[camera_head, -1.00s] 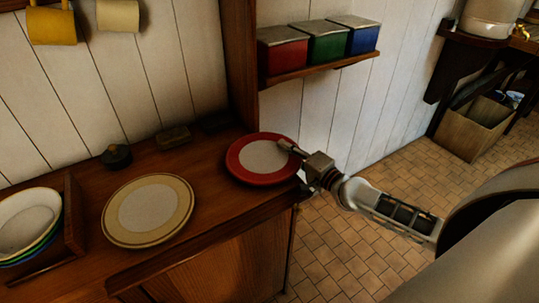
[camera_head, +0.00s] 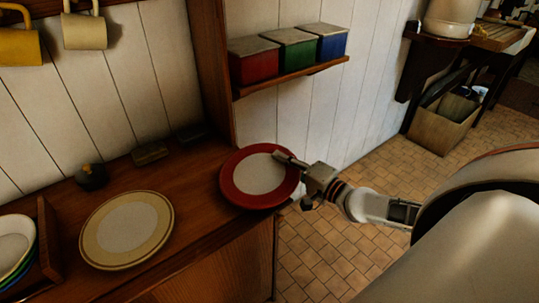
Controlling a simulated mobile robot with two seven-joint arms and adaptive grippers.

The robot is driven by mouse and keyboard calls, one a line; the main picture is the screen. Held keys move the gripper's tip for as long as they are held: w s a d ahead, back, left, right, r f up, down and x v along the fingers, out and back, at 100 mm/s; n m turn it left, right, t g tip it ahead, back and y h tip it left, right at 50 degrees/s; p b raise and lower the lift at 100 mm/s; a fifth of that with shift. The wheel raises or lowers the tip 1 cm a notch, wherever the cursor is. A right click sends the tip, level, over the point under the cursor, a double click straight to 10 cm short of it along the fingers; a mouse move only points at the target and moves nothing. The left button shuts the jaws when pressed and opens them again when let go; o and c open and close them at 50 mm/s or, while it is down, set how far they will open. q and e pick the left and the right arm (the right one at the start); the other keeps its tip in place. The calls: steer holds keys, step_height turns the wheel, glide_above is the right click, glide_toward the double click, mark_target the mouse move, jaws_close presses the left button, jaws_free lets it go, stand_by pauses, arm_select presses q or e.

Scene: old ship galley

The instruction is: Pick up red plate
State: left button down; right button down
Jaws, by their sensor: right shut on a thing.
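The red plate (camera_head: 237,183), with a wide red rim and a pale centre, is at the right end of the wooden counter. My right gripper (camera_head: 285,160) comes in from the right and is shut on the plate's right rim, one finger showing over its upper face. The lower finger is hidden behind the plate. The plate looks slightly above the counter, but how far I cannot tell. My left gripper is not in view.
A cream plate (camera_head: 127,229) lies left on the counter (camera_head: 190,220). A shelf (camera_head: 292,77) with red, green and blue boxes hangs behind. Yellow and cream mugs (camera_head: 85,31) hang at upper left. Tiled floor is open at right.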

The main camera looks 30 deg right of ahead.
mark_target(299, 171)
steer(key=b+v, duration=0.1)
steer(key=v, duration=0.8)
steer(key=shift+s+f, duration=0.1)
steer(key=shift+s, duration=0.15)
steer(key=shift+s+d, duration=0.1)
steer(key=shift+s, duration=0.4)
